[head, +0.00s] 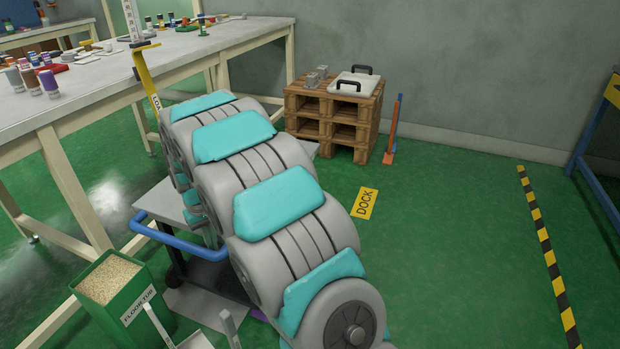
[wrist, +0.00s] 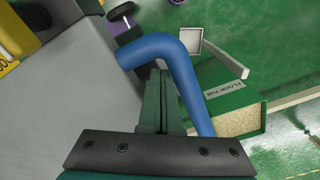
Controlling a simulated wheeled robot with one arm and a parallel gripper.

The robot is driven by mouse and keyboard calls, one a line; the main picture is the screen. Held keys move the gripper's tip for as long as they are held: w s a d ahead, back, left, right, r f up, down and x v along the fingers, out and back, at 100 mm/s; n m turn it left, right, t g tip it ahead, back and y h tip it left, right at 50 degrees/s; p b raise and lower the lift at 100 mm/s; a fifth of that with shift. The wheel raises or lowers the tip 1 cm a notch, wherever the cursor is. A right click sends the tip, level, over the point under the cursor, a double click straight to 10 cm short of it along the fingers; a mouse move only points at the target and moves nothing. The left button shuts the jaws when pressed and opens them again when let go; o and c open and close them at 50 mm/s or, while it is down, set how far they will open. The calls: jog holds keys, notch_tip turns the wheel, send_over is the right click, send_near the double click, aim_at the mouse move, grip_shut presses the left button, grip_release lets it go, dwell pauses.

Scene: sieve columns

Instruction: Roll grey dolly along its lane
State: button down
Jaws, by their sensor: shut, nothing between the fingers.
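The grey dolly (head: 172,204) stands left of centre in the head view, partly hidden behind my arm. It has a flat grey deck and a blue tubular push handle (head: 182,241) at its near left side. In the wrist view the grey deck (wrist: 60,95) fills the left, and the bent blue handle (wrist: 188,85) crosses the middle. My gripper (wrist: 160,76) is shut and empty, its fingers inside the handle's bend and close beside the bar. Whether they touch it I cannot tell. In the head view my arm hides my gripper.
A green floor tub (head: 128,312) of grain stands close to the handle, with a workbench (head: 90,85) behind it. A yellow DOCK sign (head: 365,203) lies on open green floor. Wooden pallets (head: 360,130) stand by the wall. Black-yellow tape (head: 545,245) runs along the right.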

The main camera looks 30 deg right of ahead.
jog(key=shift+w+d, duration=0.25)
jog(key=shift+d, duration=0.05)
dwell(0.5)
notch_tip(320, 180, up, 10)
jog(key=p, duration=0.2)
dwell(1.1)
jog(key=s+d+r+g, duration=0.1)
jog(key=s+d, duration=0.1)
jog(key=s, duration=1.8)
jog(key=s+d+r+m, duration=0.1)
jog(key=s+d, duration=0.1)
jog(key=s, duration=1.8)
jog(key=shift+s+d+r+m+g, duration=0.15)
jog(key=shift+s+d+m+g, duration=0.15)
jog(key=shift+s+g, duration=0.1)
